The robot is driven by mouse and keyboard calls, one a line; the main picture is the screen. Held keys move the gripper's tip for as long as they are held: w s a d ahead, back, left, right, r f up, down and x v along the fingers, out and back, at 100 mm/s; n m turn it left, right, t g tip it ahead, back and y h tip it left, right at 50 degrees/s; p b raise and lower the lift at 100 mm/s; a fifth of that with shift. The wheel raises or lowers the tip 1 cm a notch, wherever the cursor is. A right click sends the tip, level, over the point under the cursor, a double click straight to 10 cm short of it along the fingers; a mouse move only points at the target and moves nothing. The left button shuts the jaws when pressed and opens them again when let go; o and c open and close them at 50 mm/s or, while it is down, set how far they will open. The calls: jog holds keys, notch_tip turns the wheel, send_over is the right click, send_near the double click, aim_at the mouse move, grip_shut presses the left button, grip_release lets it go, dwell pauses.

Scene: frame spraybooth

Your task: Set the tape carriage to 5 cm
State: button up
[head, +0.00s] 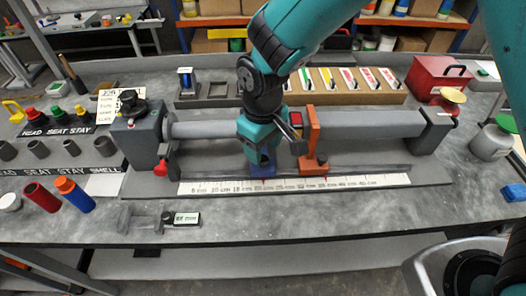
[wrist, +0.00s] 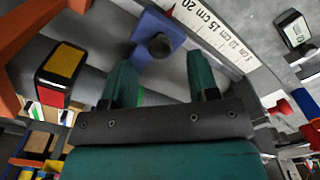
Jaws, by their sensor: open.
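A blue carriage block (head: 262,171) with a dark round knob sits at the rail behind the white centimetre scale (head: 300,184). In the wrist view the blue block (wrist: 150,32) has a red pointer (wrist: 171,11) close to the 20 mark. An orange carriage with an upright post (head: 313,140) stands just right of it. My gripper (head: 259,157) is over the blue block. In the wrist view my gripper (wrist: 160,62) is open, its fingers spread on either side of the knob's line; I cannot tell whether they touch the block. Nothing is between the fingers.
A grey cylinder (head: 205,128) runs behind the scale between end blocks. A red lever knob (head: 160,168) is left of the scale. A caliper-like gauge (head: 180,219) lies in front. A yellow, red and black block (wrist: 62,72) is near the orange post.

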aim_at(263, 158)
jog(key=shift+f, duration=1.75)
grip_shut()
jog(key=shift+a, duration=0.1)
